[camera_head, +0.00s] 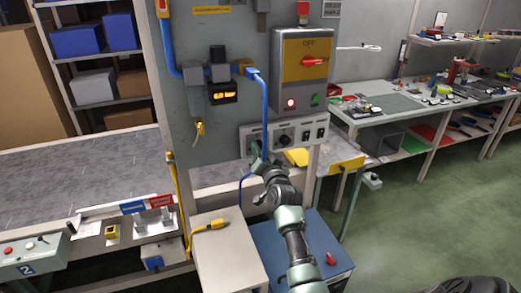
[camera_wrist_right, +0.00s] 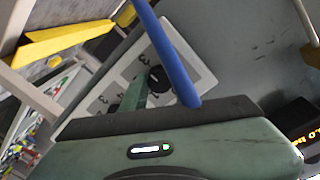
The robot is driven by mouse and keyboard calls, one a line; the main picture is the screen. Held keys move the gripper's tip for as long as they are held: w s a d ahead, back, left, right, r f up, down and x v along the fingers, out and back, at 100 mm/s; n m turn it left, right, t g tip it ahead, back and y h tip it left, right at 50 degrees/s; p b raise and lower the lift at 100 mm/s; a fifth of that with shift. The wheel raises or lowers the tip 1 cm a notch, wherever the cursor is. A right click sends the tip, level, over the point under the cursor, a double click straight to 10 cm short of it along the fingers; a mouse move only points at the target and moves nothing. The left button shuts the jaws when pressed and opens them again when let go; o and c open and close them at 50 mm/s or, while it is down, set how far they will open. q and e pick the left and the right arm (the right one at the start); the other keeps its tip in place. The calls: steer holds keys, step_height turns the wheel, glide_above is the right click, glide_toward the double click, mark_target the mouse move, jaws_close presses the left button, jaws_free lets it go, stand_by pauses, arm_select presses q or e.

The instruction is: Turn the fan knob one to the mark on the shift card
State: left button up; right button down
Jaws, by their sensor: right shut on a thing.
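The pale knob panel (camera_head: 310,124) is fixed low on the grey wall, under the grey and yellow OFF box. A black knob (camera_head: 284,139) shows at its middle; the panel's left part is covered by my right gripper (camera_head: 259,160). The panel (camera_wrist_right: 183,52) also shows tilted in the right wrist view, with a black knob (camera_wrist_right: 158,78) and printed numerals. One green finger reaches to the panel beside this knob. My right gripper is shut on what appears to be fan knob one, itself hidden. I cannot make out the shift card's mark. My left gripper is not in view.
A blue cable (camera_head: 264,100) hangs from its plug past my right gripper, and crosses close in front of it in the wrist view (camera_wrist_right: 172,50). A yellow bin-like thing (camera_head: 297,157) is just right of the gripper. A beige cabinet top (camera_head: 222,262) stands below.

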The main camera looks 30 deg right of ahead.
steer(key=shift+f, duration=0.25)
steer(key=c, duration=1.1)
jaws_free()
steer(key=shift+o, duration=0.2)
steer(key=shift+r, duration=0.15)
steer(key=shift+s, duration=0.1)
steer(key=b+v, duration=0.1)
steer(key=v, duration=0.6)
steer(key=shift+s+a+b, duration=0.2)
steer(key=shift+s+b, duration=0.05)
steer(key=shift+b, duration=0.05)
